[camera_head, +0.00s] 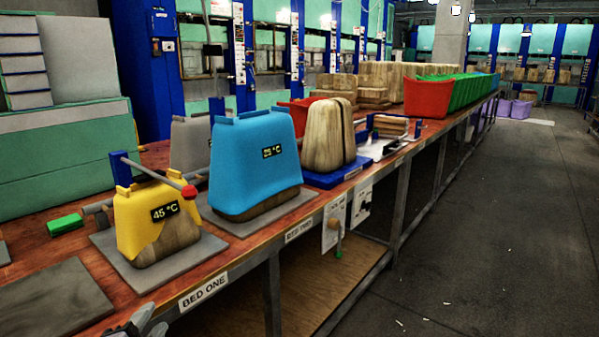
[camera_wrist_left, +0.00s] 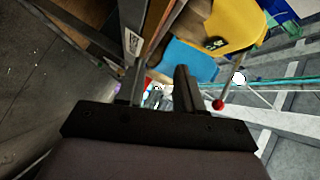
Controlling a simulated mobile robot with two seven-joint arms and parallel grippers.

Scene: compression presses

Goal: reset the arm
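My left gripper (camera_head: 142,324) shows only in part at the bottom edge of the head view, just in front of the bench edge near the "BED ONE" label (camera_head: 204,292). In the left wrist view its two dark fingers (camera_wrist_left: 158,88) stand apart with nothing between them, so it is open and empty. The yellow press cover (camera_head: 150,218), reading 45 °C, sits on a grey plate (camera_head: 190,250) beyond the gripper. A grey lever with a red knob (camera_head: 189,192) crosses above it. The yellow cover also shows tilted in the left wrist view (camera_wrist_left: 228,22). My right gripper is out of view.
A blue cover (camera_head: 255,160) stands behind the yellow one on the wooden bench. A green block (camera_head: 65,224) lies at left. Red bin (camera_head: 428,97) and green bins are farther along. The aisle floor (camera_head: 480,220) at right is open.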

